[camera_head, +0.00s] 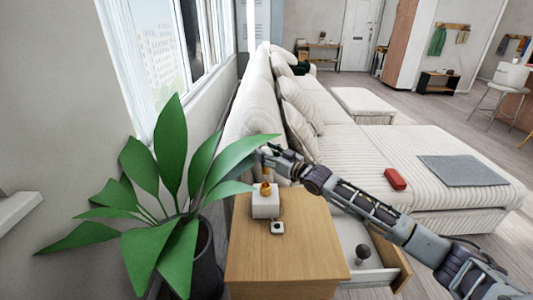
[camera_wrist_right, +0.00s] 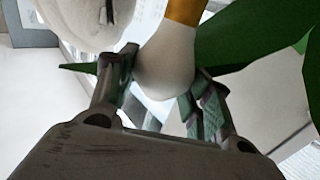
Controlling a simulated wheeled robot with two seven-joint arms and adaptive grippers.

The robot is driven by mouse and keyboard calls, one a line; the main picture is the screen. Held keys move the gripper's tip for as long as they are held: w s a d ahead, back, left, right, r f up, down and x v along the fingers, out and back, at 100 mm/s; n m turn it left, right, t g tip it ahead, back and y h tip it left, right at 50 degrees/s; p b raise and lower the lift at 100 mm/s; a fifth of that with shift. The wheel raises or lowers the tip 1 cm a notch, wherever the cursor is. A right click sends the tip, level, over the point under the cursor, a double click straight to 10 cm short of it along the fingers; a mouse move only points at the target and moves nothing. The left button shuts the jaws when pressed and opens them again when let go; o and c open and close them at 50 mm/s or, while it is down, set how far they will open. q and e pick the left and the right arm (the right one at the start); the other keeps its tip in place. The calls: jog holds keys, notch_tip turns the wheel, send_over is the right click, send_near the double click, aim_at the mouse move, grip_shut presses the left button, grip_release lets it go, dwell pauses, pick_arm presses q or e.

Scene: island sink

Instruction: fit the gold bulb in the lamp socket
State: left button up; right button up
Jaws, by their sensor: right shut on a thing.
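My right gripper (camera_head: 268,160) reaches in from the right, above the wooden cabinet. In the wrist view its two fingers (camera_wrist_right: 160,90) are shut on the pale glass of the gold bulb (camera_wrist_right: 165,60), whose gold base (camera_wrist_right: 186,10) points to the top of that picture. In the head view the gold base (camera_head: 265,189) shows just below the gripper, over the white lamp block (camera_head: 265,207). I cannot tell whether the base is in the socket or only above it; the socket opening is hidden. My left gripper is not in view.
The wooden cabinet (camera_head: 290,262) has an open drawer (camera_head: 398,272) with a dark-topped bulb (camera_head: 363,255) in it. A small white square piece (camera_head: 277,228) lies before the lamp. A leafy plant (camera_head: 170,200) crowds the left; a ribbed sofa (camera_head: 350,150) lies behind.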

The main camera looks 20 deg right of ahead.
aim_at(268, 169)
dwell(0.6)
jog(key=shift+p, duration=0.3)
jog(key=shift+p, duration=0.85)
dwell(1.0)
jog(key=shift+f+b, duration=1.4)
jog(key=shift+f, duration=2.25)
dwell(1.6)
